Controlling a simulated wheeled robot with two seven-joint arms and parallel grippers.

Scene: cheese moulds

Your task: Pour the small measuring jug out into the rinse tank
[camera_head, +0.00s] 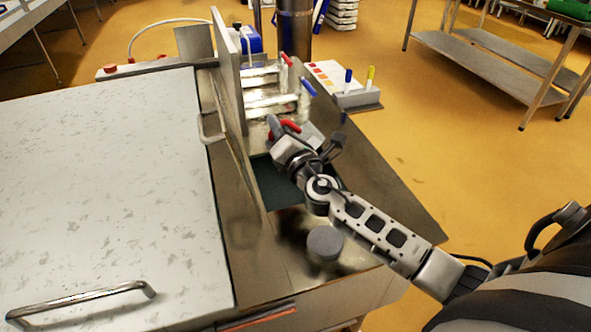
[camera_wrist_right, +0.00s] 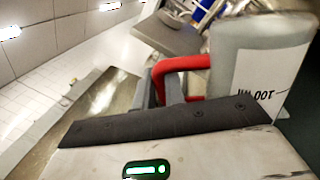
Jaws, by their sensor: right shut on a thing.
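My right gripper (camera_head: 279,134) is shut on the red handle (camera_wrist_right: 180,70) of a small grey jug (camera_wrist_right: 258,62). The jug carries a white label with dark lettering that appears upside down in the right wrist view. In the head view the jug is mostly hidden by the gripper, and its tilt and contents cannot be told. The gripper is over the counter, just in front of a pale basin-like area (camera_head: 262,106) with a red and a blue handle above it. I cannot tell for sure whether that is the rinse tank. My left gripper is not in view.
A tall panel (camera_head: 229,75) stands close left of the gripper, beside a large speckled white lid (camera_head: 110,190) with a bar handle. A dark green recess (camera_head: 272,187) lies below my wrist. A grey round knob (camera_head: 324,243) sits near the front. A pen tray (camera_head: 345,92) stands behind.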

